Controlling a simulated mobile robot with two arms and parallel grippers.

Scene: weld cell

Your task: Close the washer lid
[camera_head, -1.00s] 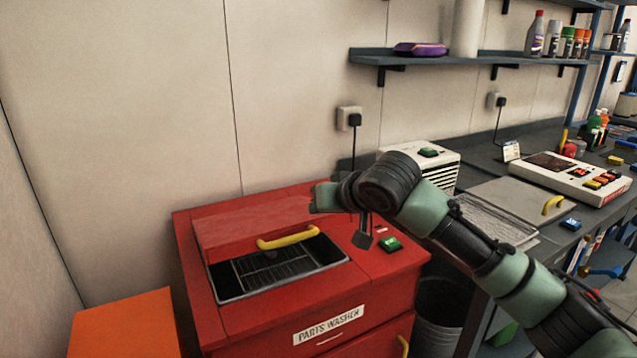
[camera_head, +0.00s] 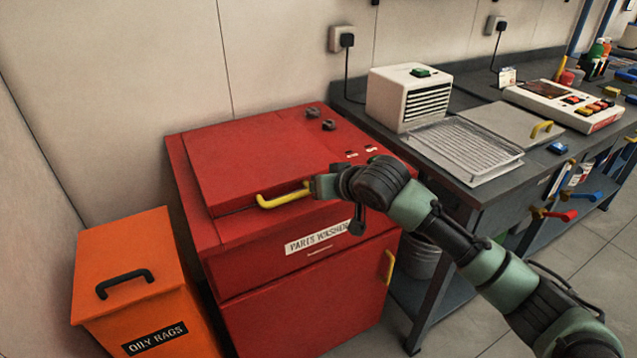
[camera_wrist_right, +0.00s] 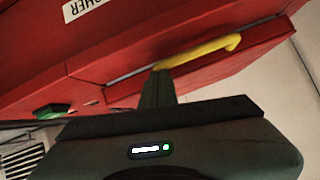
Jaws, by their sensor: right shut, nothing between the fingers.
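The red parts washer (camera_head: 300,285) stands against the wall. Its red lid (camera_head: 250,155) lies down over the basin, and the basin opening no longer shows. The yellow lid handle (camera_head: 283,197) is at the lid's front edge; it also shows in the right wrist view (camera_wrist_right: 205,50). My right gripper (camera_head: 318,188) is shut and empty at the right end of the handle. In the right wrist view its fingers (camera_wrist_right: 157,85) reach the handle and lid edge; I cannot tell whether they press on it. My left gripper is out of view.
An orange oily rags bin (camera_head: 125,255) stands left of the washer. A green button (camera_wrist_right: 50,111) shows in the wrist view.

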